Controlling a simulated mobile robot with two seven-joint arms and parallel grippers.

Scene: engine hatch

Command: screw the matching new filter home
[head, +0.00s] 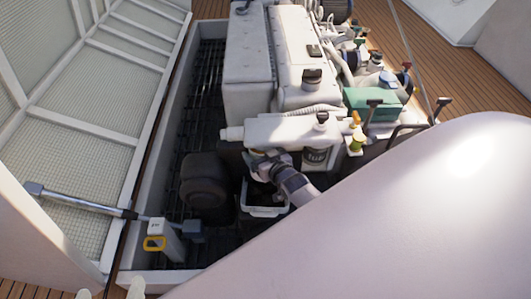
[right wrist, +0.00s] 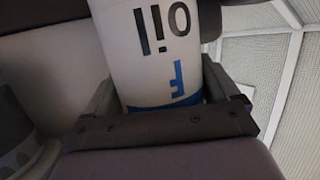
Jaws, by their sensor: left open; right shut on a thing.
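In the right wrist view, a white filter (right wrist: 145,35) with black "oil" lettering, a blue "F" and a blue band sits between the fingers of my right gripper (right wrist: 157,88), which is shut on it. The lettering appears upside down, and the filter's far end is cut off by the frame. In the head view, my right wrist (head: 291,183) reaches in beside the engine; what it holds cannot be made out there. A dark-labelled canister (head: 315,158) hangs just right of it under the engine. My left gripper's (head: 110,291) pale fingertips show apart at the bottom edge, open and empty.
The white engine (head: 250,60) fills the bay's middle. Below my right wrist is a white bin (head: 265,211) with dark contents; a dark round housing (head: 203,180) stands left. My pale arm covers the lower right.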

